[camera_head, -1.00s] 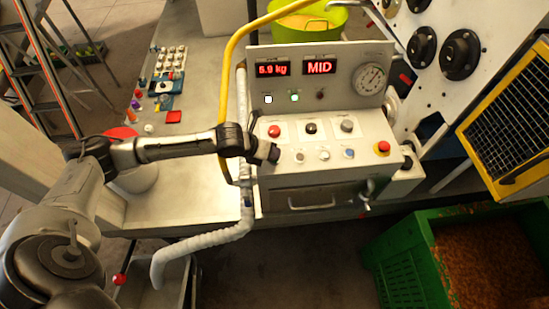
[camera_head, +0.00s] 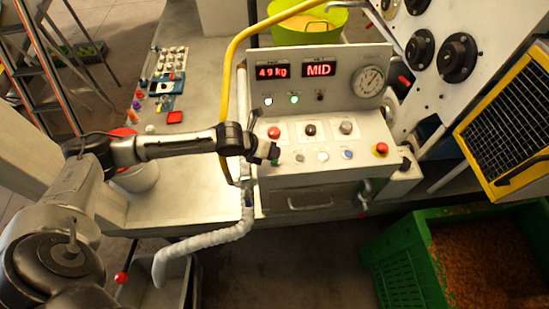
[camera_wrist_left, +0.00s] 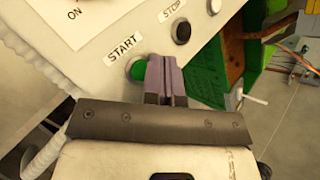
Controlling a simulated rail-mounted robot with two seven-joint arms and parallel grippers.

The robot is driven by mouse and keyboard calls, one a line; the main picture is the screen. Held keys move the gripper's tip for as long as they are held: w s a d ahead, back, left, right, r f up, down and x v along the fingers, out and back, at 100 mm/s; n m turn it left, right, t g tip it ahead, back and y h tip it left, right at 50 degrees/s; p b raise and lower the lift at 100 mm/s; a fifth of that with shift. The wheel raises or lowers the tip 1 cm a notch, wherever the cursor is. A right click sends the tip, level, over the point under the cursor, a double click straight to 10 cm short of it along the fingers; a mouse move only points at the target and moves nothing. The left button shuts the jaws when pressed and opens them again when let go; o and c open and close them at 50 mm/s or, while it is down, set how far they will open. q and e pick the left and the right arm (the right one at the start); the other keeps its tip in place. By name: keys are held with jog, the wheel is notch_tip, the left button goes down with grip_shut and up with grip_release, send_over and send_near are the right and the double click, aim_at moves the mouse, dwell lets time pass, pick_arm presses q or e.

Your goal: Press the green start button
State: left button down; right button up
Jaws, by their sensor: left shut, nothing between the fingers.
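The green start button (camera_wrist_left: 137,68) sits beside its START label in the left wrist view. A sliver of green (camera_head: 277,160) shows just below my gripper at the left of the panel's front row in the head view. My left gripper (camera_wrist_left: 165,66) is shut and empty. Its fingertips overlap the button's right edge in the wrist view, and I cannot tell whether they touch it. In the head view my left gripper (camera_head: 274,152) is over the left end of the sloped control panel (camera_head: 335,140). My right gripper is not in view.
A black stop button (camera_wrist_left: 181,32) is near the start button. A red emergency button (camera_head: 380,149) is at the panel's right. The display (camera_head: 272,72) reads 4.9 kg, beside MID (camera_head: 319,69). A yellow hose (camera_head: 229,85) runs behind my arm. A green crate (camera_head: 405,265) stands lower right.

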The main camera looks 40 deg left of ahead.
pick_arm(q)
jog(key=shift+r+p, duration=0.65)
notch_tip(320, 180, up, 4)
jog(key=p, duration=0.3)
jog(key=shift+f, duration=0.1)
dwell(0.6)
